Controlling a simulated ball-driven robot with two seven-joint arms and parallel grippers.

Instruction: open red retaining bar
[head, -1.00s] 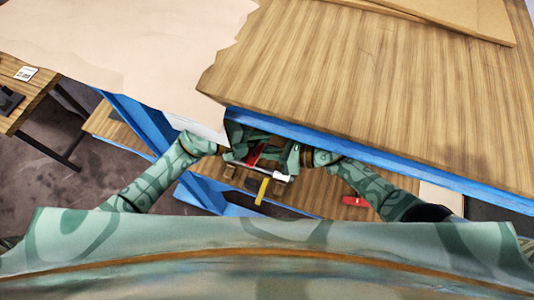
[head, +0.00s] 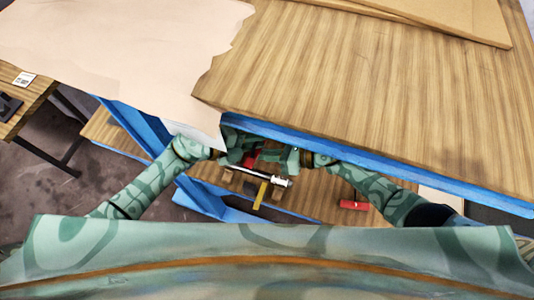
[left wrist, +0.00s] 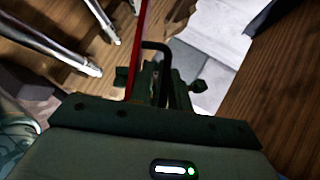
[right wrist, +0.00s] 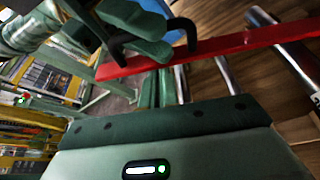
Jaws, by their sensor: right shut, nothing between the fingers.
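The red retaining bar (right wrist: 220,48) runs across the upper part of the right wrist view. It shows as a thin upright strip in the left wrist view (left wrist: 136,40), and a short piece shows in the head view (head: 249,158). My left gripper (head: 236,150) is close to the bar under the table edge. In the left wrist view a bent black hook (left wrist: 155,48) stands at its fingers; I cannot tell whether they grip anything. My right gripper (head: 274,155) is shut and empty, its fingers (right wrist: 157,80) just below the bar in its wrist view.
Silver tubes (left wrist: 70,62) lie close by. A wooden tabletop (head: 370,90) with a blue edge (head: 440,180) overhangs the arms. A yellow piece (head: 260,194) and a red cylinder (head: 353,205) are on the lower surface. A pale sheet (head: 120,50) covers the upper left.

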